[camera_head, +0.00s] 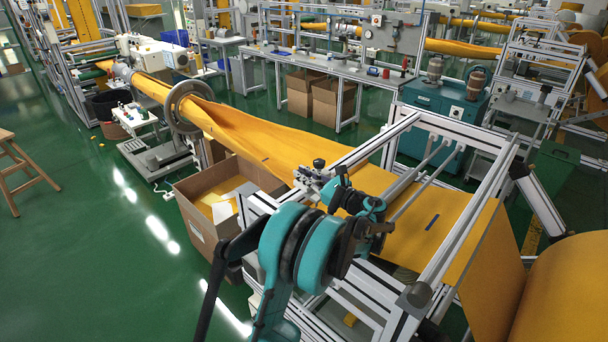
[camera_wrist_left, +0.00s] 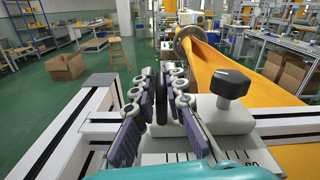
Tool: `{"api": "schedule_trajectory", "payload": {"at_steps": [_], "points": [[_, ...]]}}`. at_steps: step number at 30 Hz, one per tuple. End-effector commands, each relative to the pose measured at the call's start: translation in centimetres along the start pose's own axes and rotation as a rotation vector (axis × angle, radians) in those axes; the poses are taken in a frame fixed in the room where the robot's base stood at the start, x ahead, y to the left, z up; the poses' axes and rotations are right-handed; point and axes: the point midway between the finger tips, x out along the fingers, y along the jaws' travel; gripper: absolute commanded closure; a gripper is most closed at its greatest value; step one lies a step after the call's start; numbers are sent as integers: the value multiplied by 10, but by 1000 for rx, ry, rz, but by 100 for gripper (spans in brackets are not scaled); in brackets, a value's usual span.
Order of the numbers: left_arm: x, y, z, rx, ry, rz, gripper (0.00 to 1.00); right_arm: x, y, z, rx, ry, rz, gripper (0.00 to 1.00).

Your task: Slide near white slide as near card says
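The near white slide (camera_head: 306,180) sits on the near rail of the aluminium frame, beside the orange felt. In the left wrist view the slide (camera_wrist_left: 226,115) is a white block with a black knob, above a white scale strip (camera_wrist_left: 165,158). My left gripper (camera_head: 338,192) is at the slide, partly hidden by my own wrist in the head view. In the left wrist view its purple-padded fingers (camera_wrist_left: 162,92) stand apart, with a thin dark upright disc between them. I cannot tell whether they touch it. No readable card shows. My right gripper is not in view.
The orange felt (camera_head: 265,145) runs from a grey ring (camera_head: 187,110) through the frame (camera_head: 455,125) to a large roll (camera_head: 565,290). An open cardboard box (camera_head: 200,228) stands left of the frame.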

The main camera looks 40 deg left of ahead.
Motion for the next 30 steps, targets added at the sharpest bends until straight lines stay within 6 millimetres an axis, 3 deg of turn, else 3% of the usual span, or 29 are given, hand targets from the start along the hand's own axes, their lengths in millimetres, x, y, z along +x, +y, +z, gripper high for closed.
{"api": "schedule_trajectory", "payload": {"at_steps": [5, 11, 12, 14, 24, 30], "points": [[0, -11, -3, -1, 0, -4, 100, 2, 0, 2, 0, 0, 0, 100], [0, -11, -2, -1, 0, -3, 100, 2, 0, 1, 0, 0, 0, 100], [0, -11, -2, -2, 0, -3, 81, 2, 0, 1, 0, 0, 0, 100], [0, -10, -2, -1, 0, -3, 69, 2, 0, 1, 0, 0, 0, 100], [-4, -10, -2, -1, 0, -3, 69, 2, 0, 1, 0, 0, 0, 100], [-34, -11, -2, -1, 1, -6, 69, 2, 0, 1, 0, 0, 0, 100]]}}
